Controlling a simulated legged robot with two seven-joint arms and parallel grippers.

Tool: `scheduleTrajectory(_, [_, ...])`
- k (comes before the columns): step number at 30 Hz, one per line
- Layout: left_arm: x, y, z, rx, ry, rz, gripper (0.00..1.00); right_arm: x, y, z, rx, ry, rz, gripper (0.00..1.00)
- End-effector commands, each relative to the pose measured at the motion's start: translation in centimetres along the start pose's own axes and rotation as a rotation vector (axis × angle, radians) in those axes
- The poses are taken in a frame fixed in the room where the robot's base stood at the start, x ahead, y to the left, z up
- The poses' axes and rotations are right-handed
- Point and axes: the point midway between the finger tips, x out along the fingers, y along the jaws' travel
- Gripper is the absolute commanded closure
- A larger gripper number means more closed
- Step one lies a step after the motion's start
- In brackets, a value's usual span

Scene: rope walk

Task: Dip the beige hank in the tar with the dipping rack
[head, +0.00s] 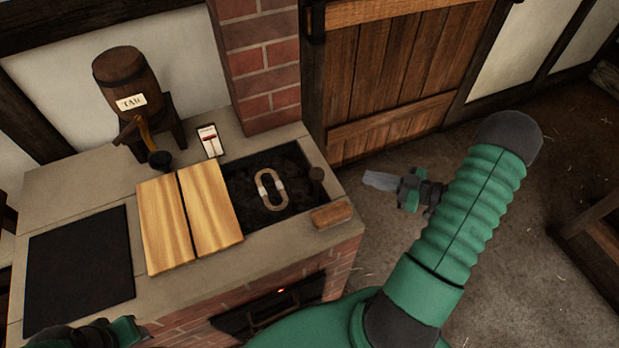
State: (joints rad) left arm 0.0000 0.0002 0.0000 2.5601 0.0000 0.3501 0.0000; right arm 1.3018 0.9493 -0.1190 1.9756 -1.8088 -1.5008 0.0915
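The beige hank (272,189), an oval loop with a pale band on each side, lies in the dark square opening at the right end of the stone-topped bench. The surface under it is dark and lumpy; I cannot tell tar from rack there.
Two wooden boards (211,208) lie beside the opening. A brown block (332,215) sits at its front right corner. Behind are a tar barrel (127,77) with a tap, a small black cup (160,160) and a white gauge card (209,140). A black plate (80,262) lies left.

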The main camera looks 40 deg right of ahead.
Motion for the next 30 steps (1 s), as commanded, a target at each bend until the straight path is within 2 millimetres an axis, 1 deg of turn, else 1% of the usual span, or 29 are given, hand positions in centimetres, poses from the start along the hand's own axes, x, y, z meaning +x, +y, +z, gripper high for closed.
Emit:
scheduleTrajectory(1, [-1.2, 0.0, -0.3, 0.000, 0.000, 0.000, 0.63, 1.9, 2.8, 0.2, -0.047, -0.100, 0.044, 1.00])
scheduleTrajectory(2, [-1.6, 0.0, -0.4, 0.000, 0.000, 0.000, 0.63, 3.0, 4.8, 0.8, -0.071, -0.169, 0.085, 1.00])
scheduleTrajectory(3, [-2.1, 0.0, -0.5, 0.000, 0.000, 0.000, 0.63, 4.5, 7.4, 1.4, -0.098, -0.259, 0.142, 1.00])
scheduleTrajectory(6, [-3.2, 0.0, -0.8, 0.000, 0.001, 0.000, 0.63, 7.1, 13.2, 2.2, -0.125, -0.467, 0.291, 1.00])
scheduleTrajectory(9, [-4.3, 0.0, -1.0, 0.000, 0.000, 0.000, 0.63, 9.2, 17.2, 1.6, -0.096, -0.646, 0.431, 1.00])
scheduleTrajectory(10, [-4.6, 0.0, -1.1, 0.000, 0.000, 0.000, 0.63, 9.8, 17.9, 1.3, -0.076, -0.696, 0.469, 1.00])
scheduleTrajectory(12, [-5.4, 0.0, -1.3, 0.000, 0.000, 0.000, 0.63, 11.2, 18.5, 0.4, -0.008, -0.805, 0.542, 1.00])
scheduleTrajectory(14, [-6.1, 0.0, -1.4, 0.000, 0.000, 0.000, 0.63, 12.6, 17.8, -0.6, 0.071, -0.893, 0.586, 1.00])
scheduleTrajectory(16, [-6.9, 0.0, -1.6, 0.000, 0.000, 0.000, 0.63, 14.5, 15.5, -1.9, 0.183, -0.991, 0.609, 1.00])
scheduleTrajectory(17, [-7.2, 0.0, -1.7, 0.000, 0.000, 0.000, 0.63, 15.4, 14.1, -2.5, 0.235, -1.032, 0.608, 1.00])
scheduleTrajectory(18, [-7.6, 0.0, -1.8, 0.000, 0.000, 0.000, 0.63, 16.6, 11.8, -3.4, 0.308, -1.085, 0.596, 1.00])
scheduleTrajectory(20, [-8.1, 0.0, -1.9, 0.000, 0.000, 0.000, 0.63, 18.4, 7.9, -4.8, 0.412, -1.158, 0.559, 1.00])
scheduleTrajectory(21, [-8.4, 0.0, -2.0, 0.000, 0.000, 0.000, 0.63, 19.4, 5.3, -5.8, 0.472, -1.202, 0.526, 1.00])
scheduleTrajectory(24, [-8.8, 0.0, -2.1, 0.000, 0.000, 0.000, 0.63, 21.1, -0.1, -7.7, 0.588, -1.283, 0.444, 1.00])
scheduleTrajectory(25, [-8.9, 0.0, -2.1, 0.000, 0.000, 0.000, 0.63, 21.4, -1.2, -8.1, 0.610, -1.299, 0.424, 1.00])
scheduleTrajectory(27, [-8.9, 0.0, -2.1, 0.000, 0.000, 0.000, 0.63, 21.8, -2.7, -8.6, 0.642, -1.322, 0.397, 1.00])
scheduleTrajectory(30, [-8.9, 0.0, -2.1, 0.000, 0.000, 0.000, 0.63, 22.0, -3.4, -8.2, 0.654, -1.331, 0.387, 1.00])
